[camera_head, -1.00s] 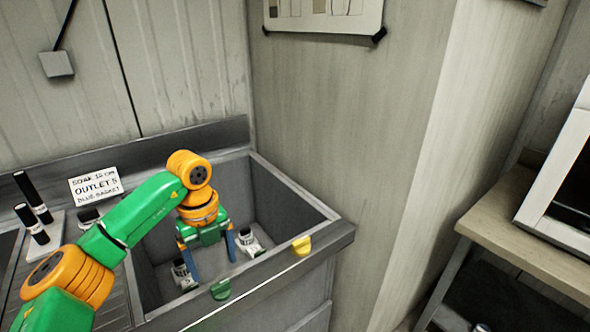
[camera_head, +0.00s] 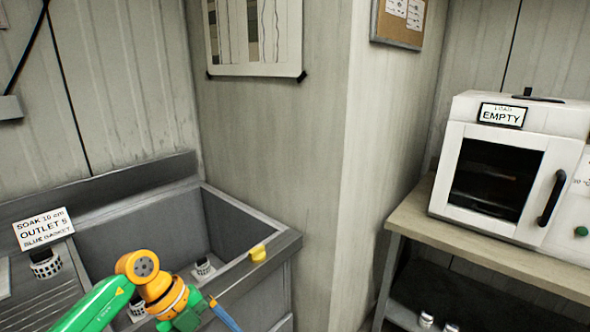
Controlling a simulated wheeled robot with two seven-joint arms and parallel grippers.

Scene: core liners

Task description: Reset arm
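My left arm comes in from the lower left in green and orange. Its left gripper (camera_head: 223,315) is at the bottom edge, in front of the sink's front rim. One blue finger shows and the rest is cut off, so its opening cannot be told. The grey sink (camera_head: 150,235) stands behind the arm. Inside it, a small white perforated basket with a dark top (camera_head: 203,268) stands near the right wall. Another white basket (camera_head: 137,309) is partly hidden by the arm. My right gripper is not in view.
A sign reading "SOAK 10 cm OUTLET 5 BLUE GASKET" (camera_head: 43,229) stands at left beside a basket (camera_head: 45,264). A white oven marked "EMPTY" (camera_head: 505,165) stands on a bench (camera_head: 450,236) at right.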

